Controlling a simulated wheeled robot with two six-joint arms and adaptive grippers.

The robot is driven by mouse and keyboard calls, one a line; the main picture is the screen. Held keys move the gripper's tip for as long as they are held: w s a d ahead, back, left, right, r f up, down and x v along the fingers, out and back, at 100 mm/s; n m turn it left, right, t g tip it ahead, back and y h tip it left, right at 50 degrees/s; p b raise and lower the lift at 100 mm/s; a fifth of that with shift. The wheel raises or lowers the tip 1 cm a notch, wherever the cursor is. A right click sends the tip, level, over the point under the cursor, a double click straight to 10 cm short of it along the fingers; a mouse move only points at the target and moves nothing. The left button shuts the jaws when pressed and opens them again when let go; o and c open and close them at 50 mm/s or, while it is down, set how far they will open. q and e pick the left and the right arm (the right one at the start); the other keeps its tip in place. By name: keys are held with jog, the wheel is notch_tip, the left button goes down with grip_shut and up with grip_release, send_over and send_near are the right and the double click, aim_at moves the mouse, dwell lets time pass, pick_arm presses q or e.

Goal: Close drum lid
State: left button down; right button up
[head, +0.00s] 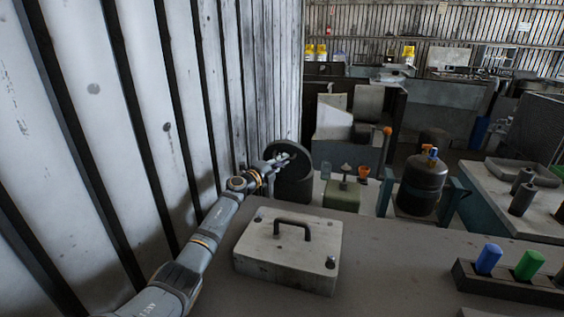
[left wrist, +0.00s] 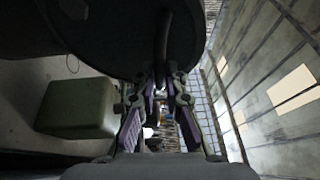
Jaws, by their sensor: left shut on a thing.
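The drum (head: 294,187) is a dark round container beside the corrugated wall, at the far end of my left arm. Its lid (left wrist: 120,35) is a dark disc filling the top of the left wrist view, with a bar handle (left wrist: 162,35) running down between my fingers. My left gripper (head: 284,160) is at the drum's top, shut on the lid's handle; its fingers (left wrist: 160,85) also show in the left wrist view. In the head view the lid's dark edge rises around the gripper, and its exact angle is hard to tell. My right gripper is out of view.
A pale block with a black handle (head: 262,243) sits on the near grey table. A green box (head: 342,194) stands right of the drum, with a dark gas cylinder (head: 420,186) further right. The corrugated wall (head: 140,110) is close along my left arm.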

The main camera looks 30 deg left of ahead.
aim_at(285, 151)
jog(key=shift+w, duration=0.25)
pick_arm(q)
jog(key=shift+r, duration=0.1)
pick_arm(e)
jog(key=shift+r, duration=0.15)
